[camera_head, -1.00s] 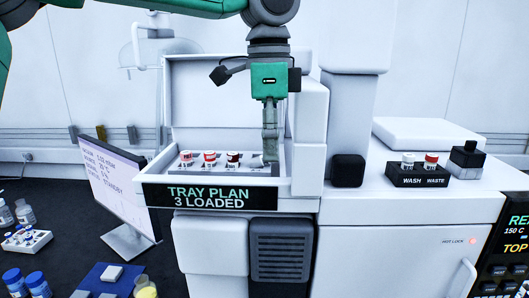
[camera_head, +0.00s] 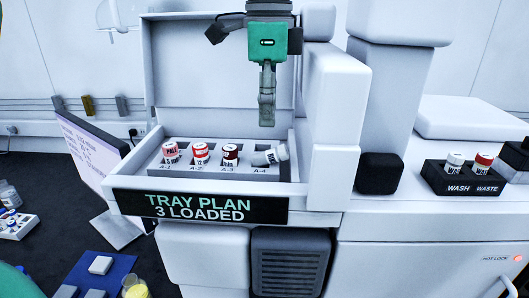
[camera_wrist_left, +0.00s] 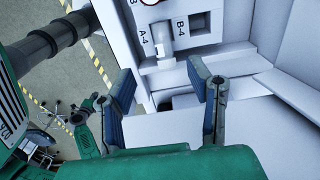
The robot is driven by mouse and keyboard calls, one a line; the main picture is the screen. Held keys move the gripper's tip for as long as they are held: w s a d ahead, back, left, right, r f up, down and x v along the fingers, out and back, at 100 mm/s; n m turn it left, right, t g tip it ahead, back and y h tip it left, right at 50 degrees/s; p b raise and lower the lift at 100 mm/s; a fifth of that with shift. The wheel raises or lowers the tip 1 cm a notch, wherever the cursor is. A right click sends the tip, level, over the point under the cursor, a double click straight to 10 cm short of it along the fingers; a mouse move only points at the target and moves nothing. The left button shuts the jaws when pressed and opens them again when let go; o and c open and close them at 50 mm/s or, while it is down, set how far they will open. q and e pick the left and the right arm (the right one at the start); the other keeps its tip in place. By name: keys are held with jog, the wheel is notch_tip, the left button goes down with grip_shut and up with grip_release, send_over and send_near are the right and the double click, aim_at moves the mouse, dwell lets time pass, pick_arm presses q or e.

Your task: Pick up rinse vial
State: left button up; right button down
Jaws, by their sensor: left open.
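A pale-capped vial (camera_head: 271,156) lies tilted at slot A-4 of the tray (camera_head: 222,173), its cap toward the right; I cannot read its label. It also shows in the left wrist view as a pale vial (camera_wrist_left: 160,36) beside the A-4 mark. No vial is plainly labelled rinse. My left gripper (camera_head: 266,122) points down above the A-4 end of the tray, apart from the vial. In the left wrist view the left gripper's fingers (camera_wrist_left: 165,88) are spread with nothing between them.
Red-capped vials stand in A-1 (camera_head: 171,153), A-2 (camera_head: 201,153) and A-3 (camera_head: 230,155). A white column (camera_head: 338,130) rises close to the tray's right. A black holder (camera_head: 470,178) carries WASH and WASTE vials. A monitor (camera_head: 95,165) stands at left.

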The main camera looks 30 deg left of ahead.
aim_at(276, 149)
pick_arm(q)
jog(key=f, duration=0.1)
jog(key=d+f, duration=0.1)
jog(key=shift+d+f, duration=0.15)
jog(key=shift+f, duration=0.15)
jog(key=shift+w+d+f, duration=0.1)
jog(key=shift+w+f, duration=0.1)
jog(key=shift+f, duration=0.35)
jog(key=f, duration=0.1)
jog(key=a+f+p, duration=0.1)
jog(key=f, duration=0.1)
jog(key=a+f, duration=0.1)
jog(key=f, duration=0.1)
jog(key=shift+w+f, duration=0.1)
jog(key=shift+w, duration=0.3)
jog(key=shift+s+d, duration=0.15)
jog(key=shift+d, duration=0.35)
jog(key=shift+c, duration=1.2)
jog(key=shift+d, duration=0.25)
jog(key=c, duration=0.7)
grip_shut()
pick_arm(e)
jog(key=shift+d+r, duration=0.5)
jog(key=shift+d, duration=0.15)
